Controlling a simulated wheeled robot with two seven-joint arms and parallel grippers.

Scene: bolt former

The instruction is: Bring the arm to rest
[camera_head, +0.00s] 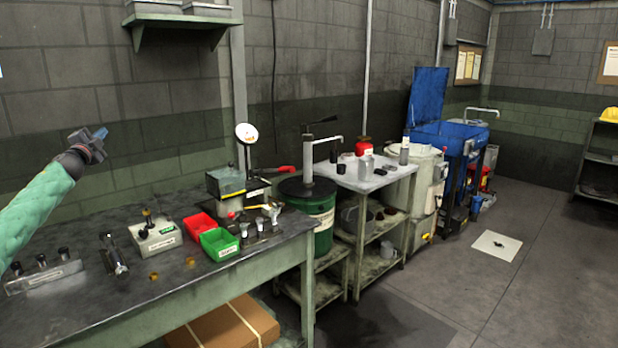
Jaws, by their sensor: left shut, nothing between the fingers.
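My left arm (34,207) comes in from the left in a green sleeve and reaches up over the workbench. My left gripper (101,133) is raised well above the bench top, in front of the block wall. Its fingers are shut with nothing between them, and it touches nothing. My right gripper does not show in this view.
The dark workbench (200,290) carries a red bin (199,226), a green bin (219,243), a grey box (155,238) and several small metal parts. A wall shelf (180,19) hangs above the gripper. A green drum (322,226) stands right of the bench. Floor at right is mostly clear.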

